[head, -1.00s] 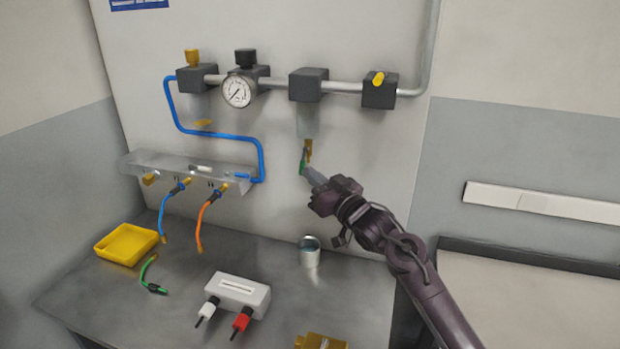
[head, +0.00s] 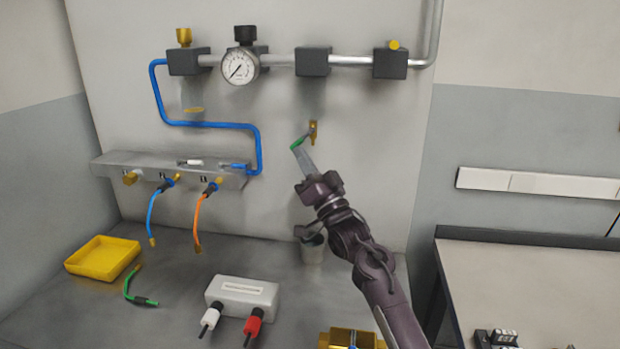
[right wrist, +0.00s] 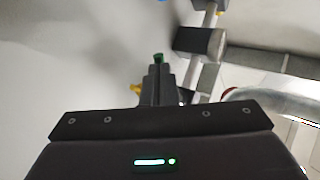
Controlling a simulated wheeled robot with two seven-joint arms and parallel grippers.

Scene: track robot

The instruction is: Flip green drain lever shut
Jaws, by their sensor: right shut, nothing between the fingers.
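The green drain lever (head: 298,143) sticks out to the left and slightly down from the brass drain valve (head: 313,130), under the dark filter block (head: 312,62). My right gripper (head: 304,153) is shut and empty, its fingertips just below the lever, touching or very near it. In the right wrist view a bit of the green lever (right wrist: 158,57) shows just past the closed fingers (right wrist: 156,73), and brass (right wrist: 136,89) shows to their left. The fingers hide part of the lever there. My left gripper is not in view.
A pipe with a gauge (head: 240,67) and blocks runs above. A metal cup (head: 312,248) stands below, partly behind my right arm. A yellow tray (head: 88,272), a green hose (head: 133,295) and a grey box (head: 230,287) are on the bench. The wall right of the valve is clear.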

